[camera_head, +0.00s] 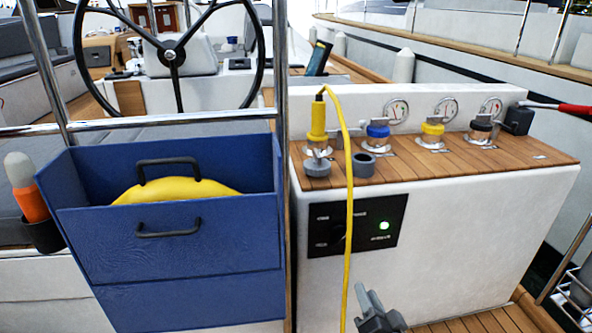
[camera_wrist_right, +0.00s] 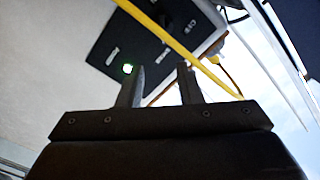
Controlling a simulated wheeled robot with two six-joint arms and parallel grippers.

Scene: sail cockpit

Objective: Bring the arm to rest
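My right gripper (camera_head: 369,299) is low in the head view, in front of the white console (camera_head: 440,250) and just right of the hanging yellow cable (camera_head: 347,240). In the right wrist view its two fingers (camera_wrist_right: 161,82) stand apart with nothing between them, so it is open and empty. The yellow cable also crosses the right wrist view (camera_wrist_right: 180,40) beyond the fingers. Its yellow plug (camera_head: 318,120) stands upright at the leftmost socket on the console's wooden top. My left gripper is out of view.
A black panel (camera_head: 360,215) with a lit green lamp (camera_head: 383,225) is on the console front. Blue (camera_head: 378,130), yellow (camera_head: 433,130) and black (camera_head: 480,130) capped fittings line the top. A blue bin (camera_head: 190,255) with yellow contents and a steel rail (camera_head: 281,80) stand left.

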